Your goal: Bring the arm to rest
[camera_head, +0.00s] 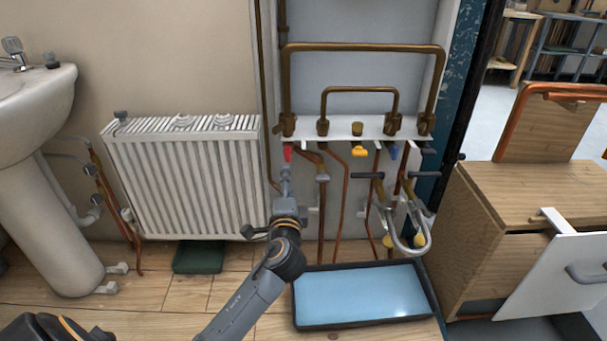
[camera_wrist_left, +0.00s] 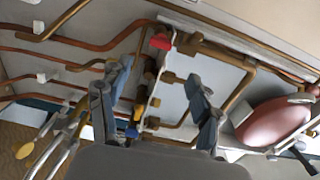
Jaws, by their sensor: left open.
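My left arm reaches up from the bottom of the head view. Its gripper (camera_head: 286,182) is in front of the pipework, just below a red valve handle (camera_head: 287,153). In the left wrist view the two fingers of the gripper (camera_wrist_left: 160,73) are spread apart with nothing held between them. The red handle (camera_wrist_left: 161,41) shows beyond the fingertips there, apart from them. My right gripper is not in view.
Copper pipes (camera_head: 362,47) and a white valve rail (camera_head: 345,130) with yellow (camera_head: 359,152) and blue handles stand ahead. A radiator (camera_head: 185,180) and sink (camera_head: 35,110) are left. A blue-lined tray (camera_head: 360,295) lies below. A wooden cabinet (camera_head: 535,185) with an open drawer is right.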

